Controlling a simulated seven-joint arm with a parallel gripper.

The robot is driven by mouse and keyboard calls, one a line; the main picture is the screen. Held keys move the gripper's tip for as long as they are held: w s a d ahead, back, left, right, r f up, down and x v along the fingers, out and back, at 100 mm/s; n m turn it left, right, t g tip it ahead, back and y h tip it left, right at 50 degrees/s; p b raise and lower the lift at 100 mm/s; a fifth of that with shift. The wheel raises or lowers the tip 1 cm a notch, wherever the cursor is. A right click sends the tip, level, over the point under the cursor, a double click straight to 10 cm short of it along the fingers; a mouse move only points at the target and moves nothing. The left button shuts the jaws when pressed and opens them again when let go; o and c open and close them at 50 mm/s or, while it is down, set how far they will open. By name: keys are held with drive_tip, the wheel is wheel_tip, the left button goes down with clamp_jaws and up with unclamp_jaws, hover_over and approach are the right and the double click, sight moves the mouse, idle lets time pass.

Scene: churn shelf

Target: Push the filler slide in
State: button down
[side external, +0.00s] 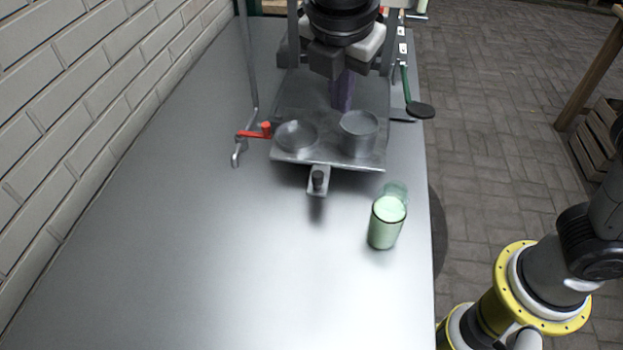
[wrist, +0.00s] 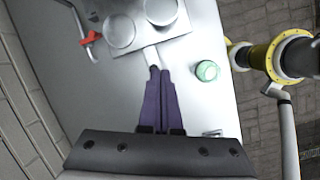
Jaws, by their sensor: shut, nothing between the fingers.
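The filler slide shows as a short light metal tab (side external: 317,192) with a dark knob, sticking out of the front edge of a grey metal plate (side external: 287,157). The tab also shows in the wrist view (wrist: 151,56), just above the fingertips in the picture. My gripper (side external: 342,106) points down with purple fingers pressed together, empty. In the side view the fingertips appear behind the right-hand cup on the plate; their exact height above it is hard to tell. In the wrist view the gripper (wrist: 155,70) shows both fingers side by side.
A shallow round dish (side external: 296,136) and a taller grey cup (side external: 359,136) stand on the plate. A red handle (side external: 254,133) is at the left. A green glass (side external: 386,225) stands front right near the table edge. The brick wall bounds the left; the front table is clear.

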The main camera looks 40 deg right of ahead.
drive_tip(key=s+a+f+n, duration=0.35)
drive_tip(key=a+f, duration=0.25)
drive_tip(key=a, duration=0.4)
drive_tip(key=shift+m+h, duration=0.3)
drive_tip(key=shift+m, duration=0.05)
drive_tip(key=shift+w+d+f, duration=0.7)
drive_tip(key=shift+d+f, duration=0.3)
drive_tip(key=shift+f, duration=0.6)
drive_tip(key=shift+w+d+f, duration=0.75)
drive_tip(key=shift+d+f, duration=0.25)
drive_tip(key=shift+f, duration=0.55)
drive_tip(key=shift+w+d+f, duration=0.7)
drive_tip(key=shift+d+f, duration=0.3)
drive_tip(key=shift+f, duration=0.6)
drive_tip(key=shift+w, duration=0.1)
hover_over(327, 138)
drive_tip(key=s+a, duration=0.1)
drive_tip(key=a, duration=0.1)
drive_tip(key=shift+d, duration=0.15)
